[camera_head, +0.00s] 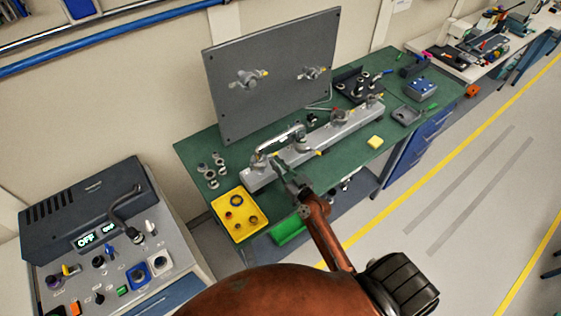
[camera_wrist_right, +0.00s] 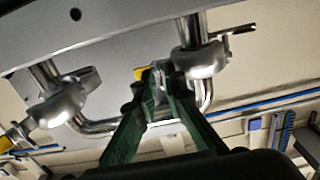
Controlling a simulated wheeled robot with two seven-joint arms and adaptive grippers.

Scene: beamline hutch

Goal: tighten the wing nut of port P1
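The grey manifold bar (camera_head: 330,136) lies along the green bench. A bent metal tube (camera_head: 282,137) joins its left part, with a clamp at each end. No port label is readable. My right gripper (camera_head: 277,163) is at the wing nut of the left-end clamp (camera_head: 257,160). In the wrist view, where the scene looks turned over, this clamp (camera_wrist_right: 200,60) is on the right. The green fingers (camera_wrist_right: 157,80) converge closely on the grey wing nut, whose yellow tab (camera_wrist_right: 140,73) shows beside them. The other clamp (camera_wrist_right: 55,103) is free. My left gripper is out of view.
A grey upright panel (camera_head: 270,85) with two clamped ports stands behind the bar. A yellow tray (camera_head: 238,232) with rings and loose flanges (camera_head: 211,170) lie left. A yellow block (camera_head: 375,142) lies right. A control console (camera_head: 110,245) stands front left.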

